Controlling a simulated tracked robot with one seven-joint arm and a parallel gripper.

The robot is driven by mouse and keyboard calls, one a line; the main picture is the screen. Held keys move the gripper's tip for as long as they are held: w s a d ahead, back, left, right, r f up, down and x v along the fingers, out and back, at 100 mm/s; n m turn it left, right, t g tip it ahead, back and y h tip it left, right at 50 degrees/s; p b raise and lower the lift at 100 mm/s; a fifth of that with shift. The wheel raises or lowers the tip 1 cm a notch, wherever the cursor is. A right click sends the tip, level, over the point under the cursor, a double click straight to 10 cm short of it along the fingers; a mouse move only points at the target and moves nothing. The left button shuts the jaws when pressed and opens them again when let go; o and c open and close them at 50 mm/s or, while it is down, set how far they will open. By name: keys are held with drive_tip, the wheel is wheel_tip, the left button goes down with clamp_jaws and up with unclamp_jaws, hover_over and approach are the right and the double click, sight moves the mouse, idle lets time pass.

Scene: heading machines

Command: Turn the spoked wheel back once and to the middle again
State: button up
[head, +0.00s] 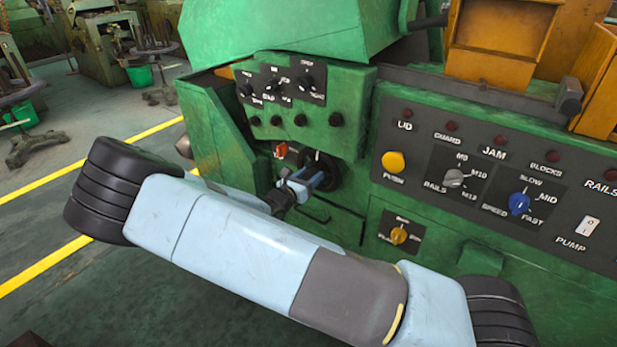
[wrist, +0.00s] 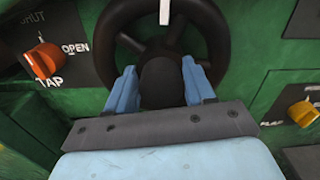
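The spoked wheel (head: 327,168) is black and stands on the green machine's front; my gripper partly hides it in the head view. In the wrist view the wheel (wrist: 215,30) fills the top middle, with dark spokes and a white mark (wrist: 165,11) at the top centre. The grip's lower end is hidden by my gripper.
A yellow knob (head: 398,236) is below right. A control panel (head: 425,170) with a yellow button (head: 393,162) and a blue speed knob (head: 519,203) is at right. Small black knobs sit above.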

clamp_jaws()
drive_tip(key=shift+a+n, duration=0.1)
drive_tip(key=shift+n, duration=0.4)
drive_tip(key=shift+o, duration=1.9)
unclamp_jaws()
drive_tip(key=v, duration=1.3)
drive_tip(key=shift+s+a, duration=0.2)
drive_tip(key=shift+s, duration=0.1)
drive_tip(key=shift+d, duration=0.1)
